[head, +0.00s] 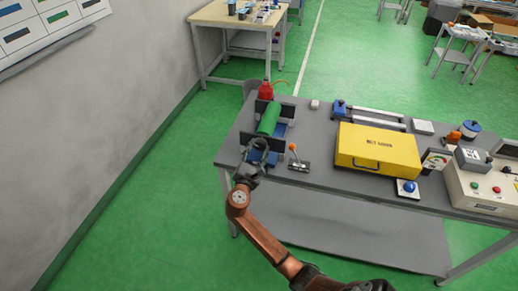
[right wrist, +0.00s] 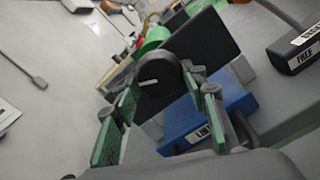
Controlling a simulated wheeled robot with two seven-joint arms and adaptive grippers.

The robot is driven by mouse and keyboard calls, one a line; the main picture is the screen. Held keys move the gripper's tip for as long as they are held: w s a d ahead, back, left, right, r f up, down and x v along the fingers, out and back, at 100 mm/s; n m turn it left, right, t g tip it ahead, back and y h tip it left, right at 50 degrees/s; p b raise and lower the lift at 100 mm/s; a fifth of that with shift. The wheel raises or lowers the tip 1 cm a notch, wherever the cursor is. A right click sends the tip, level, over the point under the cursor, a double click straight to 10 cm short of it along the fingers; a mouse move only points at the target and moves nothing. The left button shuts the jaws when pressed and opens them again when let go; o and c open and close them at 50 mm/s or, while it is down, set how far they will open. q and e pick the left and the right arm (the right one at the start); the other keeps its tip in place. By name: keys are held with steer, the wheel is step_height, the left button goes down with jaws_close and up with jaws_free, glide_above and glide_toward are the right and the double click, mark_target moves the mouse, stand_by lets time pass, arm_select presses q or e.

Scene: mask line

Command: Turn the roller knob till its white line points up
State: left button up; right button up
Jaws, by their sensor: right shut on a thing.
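The green roller (head: 269,119) sits between black end plates on a blue base at the left end of the grey table. It also shows in the right wrist view (right wrist: 153,40) behind a black plate. The round black roller knob (right wrist: 163,72) is on the near plate. Its short white line points left and slightly down in the right wrist picture; its true angle is hard to judge from this tilted camera. My right gripper (head: 257,149) is at the knob, shut on it, with green-padded fingers on either side in the wrist view (right wrist: 168,92). My left gripper is not in view.
A lever with an orange knob (head: 293,147) stands just right of the roller unit. A yellow case (head: 377,149) lies further right, near a blue button (head: 408,187). A wall (head: 130,85) rises to the left.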

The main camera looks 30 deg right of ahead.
steer(key=m, duration=0.2)
steer(key=shift+m, duration=0.4)
steer(key=m+b, duration=0.1)
steer(key=m, duration=0.1)
steer(key=shift+f+m, duration=0.1)
steer(key=shift+m, duration=0.3)
steer(key=m+b, duration=0.1)
steer(key=m, duration=0.2)
steer(key=shift+w+a, duration=0.1)
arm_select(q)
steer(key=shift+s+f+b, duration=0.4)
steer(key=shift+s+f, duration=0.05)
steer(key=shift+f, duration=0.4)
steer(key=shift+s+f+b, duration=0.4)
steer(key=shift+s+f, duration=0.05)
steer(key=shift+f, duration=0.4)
arm_select(e)
steer(key=shift+m, duration=1.9)
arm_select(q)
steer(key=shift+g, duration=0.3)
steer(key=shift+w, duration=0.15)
arm_select(e)
steer(key=o, duration=1.1)
steer(key=shift+r, duration=0.2)
steer(key=shift+o, duration=0.2)
